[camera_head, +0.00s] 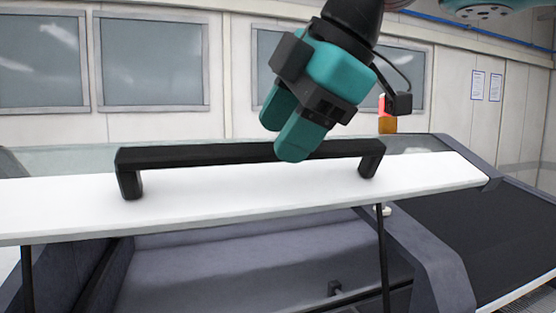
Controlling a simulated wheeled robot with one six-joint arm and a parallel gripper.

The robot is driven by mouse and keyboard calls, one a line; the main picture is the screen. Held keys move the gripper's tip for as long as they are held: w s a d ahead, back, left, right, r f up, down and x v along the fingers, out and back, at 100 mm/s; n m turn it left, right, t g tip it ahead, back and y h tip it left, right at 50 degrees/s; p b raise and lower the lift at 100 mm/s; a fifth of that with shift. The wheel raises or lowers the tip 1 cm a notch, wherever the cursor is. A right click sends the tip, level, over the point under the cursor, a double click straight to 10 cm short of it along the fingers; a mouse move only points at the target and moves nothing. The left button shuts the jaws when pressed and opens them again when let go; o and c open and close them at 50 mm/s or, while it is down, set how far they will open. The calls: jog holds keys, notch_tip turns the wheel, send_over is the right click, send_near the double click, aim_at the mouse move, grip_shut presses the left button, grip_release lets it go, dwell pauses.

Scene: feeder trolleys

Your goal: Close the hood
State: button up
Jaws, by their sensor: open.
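The hood is a raised panel with a white front edge (240,203) that spans the view and tilts a little up to the right. A black bar handle (190,155) stands on it on two posts. Thin dark struts (383,255) show below the hood, and the space under it is open. My gripper (281,136), teal and black, points down and left at the right half of the handle. Its fingers overlap the bar in the picture. I cannot tell whether they touch it or only stand in front of it. The jaws are open.
Below the hood is a grey-blue interior (250,262) with a small dark fitting (335,288). A dark belt-like surface (480,235) lies at the right. A red and orange signal light (388,115) stands behind the hood. Wall windows (150,60) are at the back.

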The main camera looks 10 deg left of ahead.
jog(key=shift+x, duration=0.95)
